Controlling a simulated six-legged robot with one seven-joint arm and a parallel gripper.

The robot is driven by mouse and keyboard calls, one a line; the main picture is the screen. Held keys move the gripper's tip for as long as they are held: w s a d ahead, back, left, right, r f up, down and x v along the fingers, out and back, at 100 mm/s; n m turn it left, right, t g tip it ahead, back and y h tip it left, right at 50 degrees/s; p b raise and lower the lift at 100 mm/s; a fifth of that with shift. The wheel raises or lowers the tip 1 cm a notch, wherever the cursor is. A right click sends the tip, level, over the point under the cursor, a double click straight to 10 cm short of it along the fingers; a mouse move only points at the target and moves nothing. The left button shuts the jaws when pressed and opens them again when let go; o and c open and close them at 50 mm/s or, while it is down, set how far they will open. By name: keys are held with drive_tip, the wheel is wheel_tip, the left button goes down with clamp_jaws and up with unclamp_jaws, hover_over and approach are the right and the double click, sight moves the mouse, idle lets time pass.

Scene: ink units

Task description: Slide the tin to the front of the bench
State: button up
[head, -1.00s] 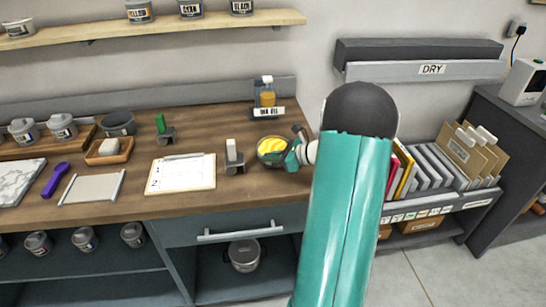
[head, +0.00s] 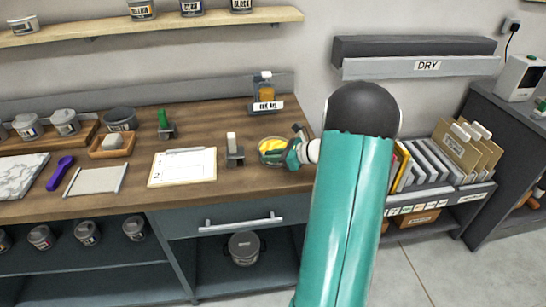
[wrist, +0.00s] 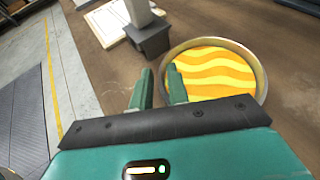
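The tin is a round, shallow tin (head: 272,147) with a yellow and orange wavy pattern inside its rim. It sits on the right part of the wooden bench (head: 120,200), a little back from the front edge. My gripper (head: 292,152) is low at the tin's right side in the head view. In the wrist view the tin (wrist: 225,72) is at the upper right. My gripper (wrist: 160,72) has its two green fingers apart there, with a gap between them. The right finger overlaps the tin's near rim; the left is outside it. I cannot tell whether they touch the rim.
A small block stand (head: 234,152) is just left of the tin, and a clipboard (head: 182,166) lies further left. Bare wood lies between the tin and the front edge, above a drawer (head: 240,222).

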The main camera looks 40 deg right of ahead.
drive_tip(key=shift+o, duration=1.1)
drive_tip(key=shift+f, duration=0.2)
drive_tip(key=shift+d+r, duration=0.1)
drive_tip(key=shift+s, duration=0.1)
drive_tip(key=v, duration=1.3)
drive_tip(key=shift+s+r, duration=0.15)
drive_tip(key=shift+s, duration=0.15)
